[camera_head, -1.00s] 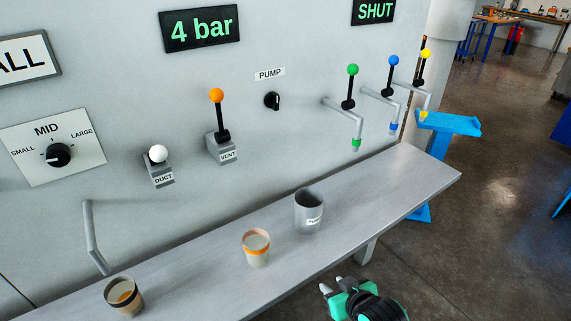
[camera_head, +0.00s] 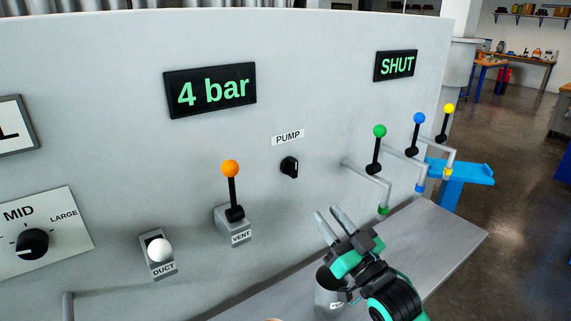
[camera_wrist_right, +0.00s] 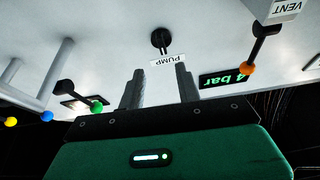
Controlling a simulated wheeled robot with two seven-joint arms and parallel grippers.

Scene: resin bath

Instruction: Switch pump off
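The pump switch (camera_head: 289,167) is a small black rotary knob on the pale panel, under the PUMP label (camera_head: 288,137). Its grip looks roughly upright; a finer reading is not clear. My right gripper (camera_head: 328,211) is in front of the panel, below and right of the knob, apart from it, with its fingers pointing up and left. In the right wrist view the two fingers (camera_wrist_right: 159,72) stand apart with nothing between them, and the knob (camera_wrist_right: 161,40) shows beyond their tips. The left gripper is not in view.
The orange-topped VENT lever (camera_head: 232,190) is left of the knob. Green (camera_head: 379,131), blue and yellow tap levers are at right. A grey cup (camera_head: 326,293) on the shelf (camera_head: 440,245) is partly hidden by my gripper. Displays read 4 bar (camera_head: 210,90) and SHUT (camera_head: 396,65).

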